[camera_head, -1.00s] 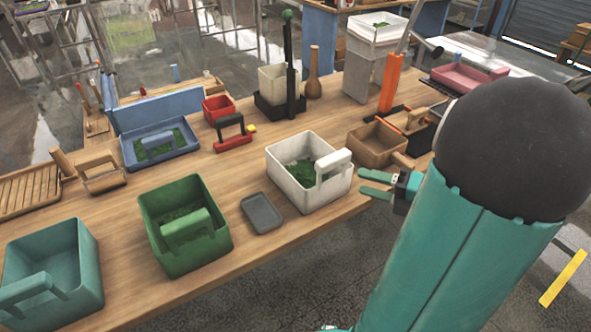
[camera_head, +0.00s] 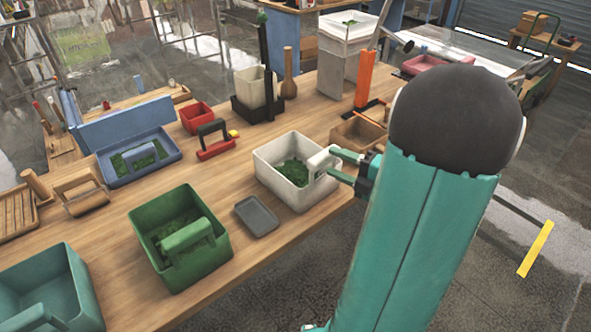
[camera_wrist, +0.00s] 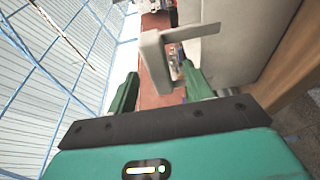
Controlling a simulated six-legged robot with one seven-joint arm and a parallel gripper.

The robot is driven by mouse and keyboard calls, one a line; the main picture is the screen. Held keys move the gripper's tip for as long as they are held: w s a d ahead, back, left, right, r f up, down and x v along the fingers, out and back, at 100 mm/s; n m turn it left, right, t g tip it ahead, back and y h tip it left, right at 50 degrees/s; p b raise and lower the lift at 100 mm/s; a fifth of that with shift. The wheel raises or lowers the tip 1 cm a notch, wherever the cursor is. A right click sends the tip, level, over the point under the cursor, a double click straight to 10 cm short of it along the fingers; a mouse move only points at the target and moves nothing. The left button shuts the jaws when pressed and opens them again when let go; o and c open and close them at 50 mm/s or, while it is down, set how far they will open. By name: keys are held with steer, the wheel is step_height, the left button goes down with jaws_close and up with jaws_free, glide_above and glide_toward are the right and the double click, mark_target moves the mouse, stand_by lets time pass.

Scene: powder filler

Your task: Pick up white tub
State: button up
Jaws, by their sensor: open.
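The white tub (camera_head: 272,181) stands upright near the right front edge of the wooden bench, with green powder (camera_head: 292,172) inside. Its white handle (camera_head: 320,160) is on its right side, facing my arm. My gripper (camera_head: 329,162) is at this handle, with its teal fingers open and one on each side of it. In the wrist view the handle (camera_wrist: 152,62) shows between and just beyond my fingertips (camera_wrist: 160,72), with part of the tub wall (camera_wrist: 225,50) to the right. Whether a finger touches the handle I cannot tell.
A grey dish (camera_head: 256,215) and a green tub (camera_head: 150,250) stand left of the white tub. A brown box (camera_head: 345,143) is close behind my gripper. Open floor is at the right.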

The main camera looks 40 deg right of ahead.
mark_target(298, 162)
steer(key=x, duration=0.6)
steer(key=shift+w+a+r, duration=0.1)
steer(key=shift+w, duration=0.2)
jaws_close()
